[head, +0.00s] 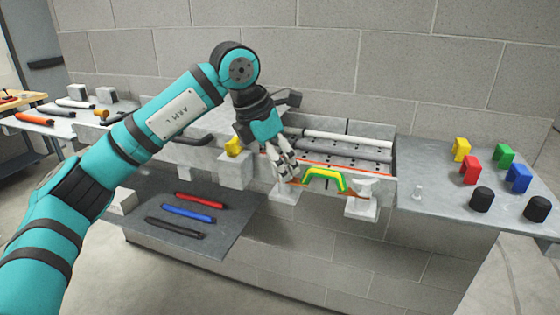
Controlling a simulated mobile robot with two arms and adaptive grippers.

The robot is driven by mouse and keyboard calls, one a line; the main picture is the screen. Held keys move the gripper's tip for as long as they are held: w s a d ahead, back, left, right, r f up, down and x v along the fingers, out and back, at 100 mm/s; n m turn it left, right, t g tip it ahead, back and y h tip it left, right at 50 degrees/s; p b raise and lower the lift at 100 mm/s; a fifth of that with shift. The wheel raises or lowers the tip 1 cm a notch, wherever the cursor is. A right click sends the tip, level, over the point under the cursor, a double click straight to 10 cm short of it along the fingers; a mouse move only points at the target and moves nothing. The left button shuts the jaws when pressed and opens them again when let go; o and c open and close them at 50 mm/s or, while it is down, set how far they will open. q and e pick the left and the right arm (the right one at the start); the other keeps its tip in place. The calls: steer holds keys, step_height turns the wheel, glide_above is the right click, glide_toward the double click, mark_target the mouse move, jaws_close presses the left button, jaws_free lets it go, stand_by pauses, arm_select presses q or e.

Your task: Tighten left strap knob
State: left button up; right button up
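My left gripper (287,177) points down over the left white bracket (284,197) at the front edge of the roller bed. The left strap knob is not clearly visible; the gripper fingers cover the place above this bracket. The fingers look close together, but whether they are shut on a knob cannot be told. A green and yellow arched piece (325,179) sits just right of the fingers, with a thin orange-brown strap (298,184) beside it. A matching white knob (364,187) stands on the right bracket (361,206). My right gripper is out of view.
The roller bed (345,157) lies behind. Red, blue and black rods (188,213) lie on a lower grey shelf (225,240). A block wall closes the back.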

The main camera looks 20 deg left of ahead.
arm_select(q)
steer(key=c, duration=0.6)
jaws_close()
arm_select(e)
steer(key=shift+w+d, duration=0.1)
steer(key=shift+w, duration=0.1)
